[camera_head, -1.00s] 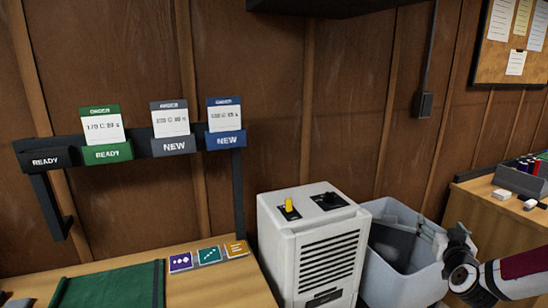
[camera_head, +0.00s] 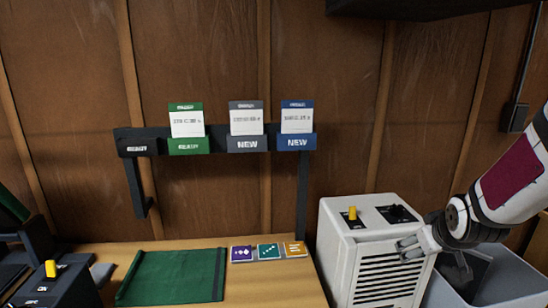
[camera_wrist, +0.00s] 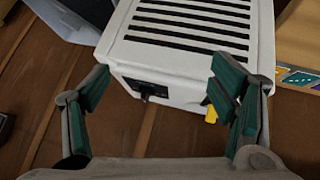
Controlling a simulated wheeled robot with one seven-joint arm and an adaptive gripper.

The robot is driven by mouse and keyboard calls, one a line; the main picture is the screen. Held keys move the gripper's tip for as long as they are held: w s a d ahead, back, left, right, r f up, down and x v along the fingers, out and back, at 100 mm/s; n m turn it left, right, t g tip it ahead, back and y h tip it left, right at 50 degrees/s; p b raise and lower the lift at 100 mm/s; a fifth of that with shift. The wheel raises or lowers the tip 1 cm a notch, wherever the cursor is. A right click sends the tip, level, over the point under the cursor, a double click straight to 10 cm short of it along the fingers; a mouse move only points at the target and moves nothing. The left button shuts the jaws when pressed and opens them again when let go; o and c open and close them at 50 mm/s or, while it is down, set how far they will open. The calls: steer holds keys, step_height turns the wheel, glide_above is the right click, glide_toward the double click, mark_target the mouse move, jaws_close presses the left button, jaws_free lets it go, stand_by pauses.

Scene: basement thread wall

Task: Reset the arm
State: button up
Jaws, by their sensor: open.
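My gripper (camera_head: 410,244) is at the right in the head view, in front of the upper part of a white vented unit (camera_head: 352,262). It appears empty. In the wrist view its two green-padded fingers (camera_wrist: 162,85) are spread wide apart, with the vented unit (camera_wrist: 190,60) beyond them. Whether a fingertip touches the unit cannot be told. A yellow knob (camera_head: 352,213) stands on the unit's top, beside a black dial (camera_head: 397,213). The knob (camera_wrist: 211,114) also shows in the wrist view, partly behind the right finger.
A grey bin (camera_head: 500,278) stands right of the unit, partly behind my arm. A wooden bench (camera_head: 285,285) at left carries a green mat (camera_head: 175,277) and several coloured tiles. A black wall rack (camera_head: 218,137) holds green, grey and blue order cards. A dark device (camera_head: 55,285) sits front left.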

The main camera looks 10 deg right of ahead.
steer(key=s+a+r+g+y, duration=0.1)
steer(key=s+a+r, duration=0.3)
steer(key=s+a, duration=0.3)
steer(key=s+a+r+g+y, duration=0.1)
steer(key=s+a+r, duration=0.3)
steer(key=s+a, duration=0.3)
steer(key=s+a+r+g+y+p, duration=0.1)
steer(key=s+a+r, duration=0.3)
steer(key=s+a, duration=0.3)
steer(key=shift+s+a, duration=0.15)
steer(key=shift+s, duration=1.1)
